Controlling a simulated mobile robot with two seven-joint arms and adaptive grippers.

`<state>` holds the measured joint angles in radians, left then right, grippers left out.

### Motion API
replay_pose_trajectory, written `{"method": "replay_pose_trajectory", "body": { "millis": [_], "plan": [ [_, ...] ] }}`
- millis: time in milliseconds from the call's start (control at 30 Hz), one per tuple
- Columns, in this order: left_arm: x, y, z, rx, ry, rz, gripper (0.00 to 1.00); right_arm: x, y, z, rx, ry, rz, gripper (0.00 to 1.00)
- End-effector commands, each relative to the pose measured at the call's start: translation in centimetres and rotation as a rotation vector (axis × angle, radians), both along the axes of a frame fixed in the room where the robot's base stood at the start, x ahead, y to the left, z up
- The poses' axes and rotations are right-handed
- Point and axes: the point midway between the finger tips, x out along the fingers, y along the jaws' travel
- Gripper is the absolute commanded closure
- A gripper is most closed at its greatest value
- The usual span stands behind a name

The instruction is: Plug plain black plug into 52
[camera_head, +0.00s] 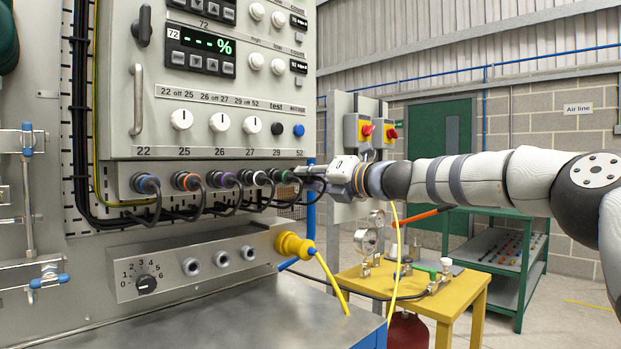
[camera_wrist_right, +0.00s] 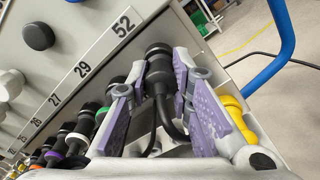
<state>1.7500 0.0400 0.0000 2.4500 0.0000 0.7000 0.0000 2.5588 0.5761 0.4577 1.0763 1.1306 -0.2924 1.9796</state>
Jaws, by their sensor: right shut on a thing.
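The plain black plug (camera_wrist_right: 158,68) has no coloured ring and sits between the purple finger pads in the right wrist view, its cable hanging down. My right gripper (camera_head: 305,172) is shut on it at the right end of the plug row. The label 52 (camera_wrist_right: 124,23) is just above the plug's top end, which is close to the panel's connector strip. Whether the plug is seated in a socket is hidden. In the head view the fingers mostly hide the plug, below the 52 label (camera_head: 299,153). My left gripper is not in view.
The green-ringed plug (camera_wrist_right: 113,88) is close beside my finger. A yellow plug (camera_head: 294,247) juts out below. A blue pipe (camera_wrist_right: 280,45) runs at the right.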

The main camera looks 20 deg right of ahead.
Motion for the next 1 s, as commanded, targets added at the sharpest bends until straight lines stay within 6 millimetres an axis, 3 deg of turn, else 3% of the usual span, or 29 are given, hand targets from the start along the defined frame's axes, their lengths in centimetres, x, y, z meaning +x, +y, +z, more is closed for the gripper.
{"method": "replay_pose_trajectory", "body": {
  "millis": [100,133,200,233,567,833,1000],
  "plan": [
    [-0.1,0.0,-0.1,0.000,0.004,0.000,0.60,0.2,0.0,0.0,0.000,0.001,-0.001,1.00],
    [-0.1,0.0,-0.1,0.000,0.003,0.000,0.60,0.2,0.0,0.0,0.000,0.001,-0.001,0.76],
    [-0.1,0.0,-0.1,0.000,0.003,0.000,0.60,0.1,0.0,0.0,0.000,0.000,0.000,0.60],
    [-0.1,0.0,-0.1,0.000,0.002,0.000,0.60,0.1,0.0,0.0,0.000,-0.001,-0.001,0.57],
    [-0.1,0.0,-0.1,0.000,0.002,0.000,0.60,-0.3,-0.2,0.0,0.002,0.000,-0.001,0.57],
    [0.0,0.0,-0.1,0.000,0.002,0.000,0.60,-5.2,-1.9,0.2,0.004,-0.003,0.002,0.57],
    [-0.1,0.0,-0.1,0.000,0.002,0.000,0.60,-6.9,-2.5,0.1,0.002,-0.002,0.001,0.57]
  ]
}}
